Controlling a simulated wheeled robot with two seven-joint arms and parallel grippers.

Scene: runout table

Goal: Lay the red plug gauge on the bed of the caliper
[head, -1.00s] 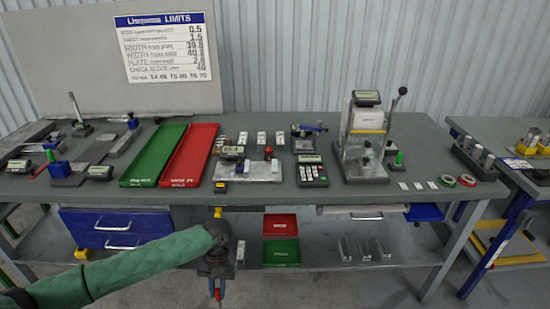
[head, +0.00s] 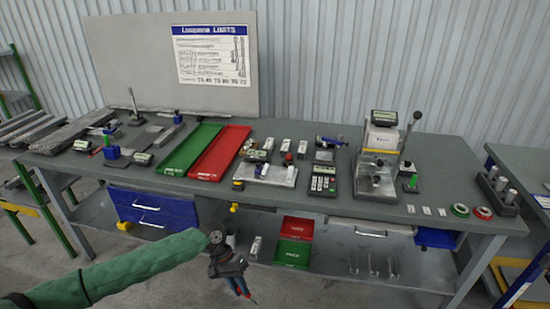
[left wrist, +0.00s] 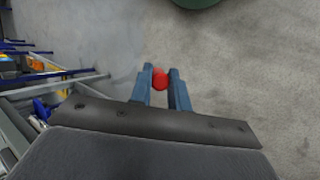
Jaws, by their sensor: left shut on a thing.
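My left gripper (head: 241,285) is low in front of the table, pointing down, shut on the red plug gauge. A small red end of the gauge (head: 253,300) shows below the fingertips. In the left wrist view the gauge's round red end (left wrist: 160,78) sits between the two blue-grey fingers (left wrist: 160,88); the rest is hidden. Several measuring devices stand on the table, and I cannot tell for sure which is the caliper. One has a blue post (head: 113,154) and small displays at the left; another is a pale plate (head: 275,176) with a display and red knob. My right gripper is not in view.
A green tray (head: 190,150) and a red tray (head: 221,153) lie between these devices. The table's front edge (head: 330,208) lies above and beyond my gripper. Bins (head: 297,228) sit on the lower shelf.

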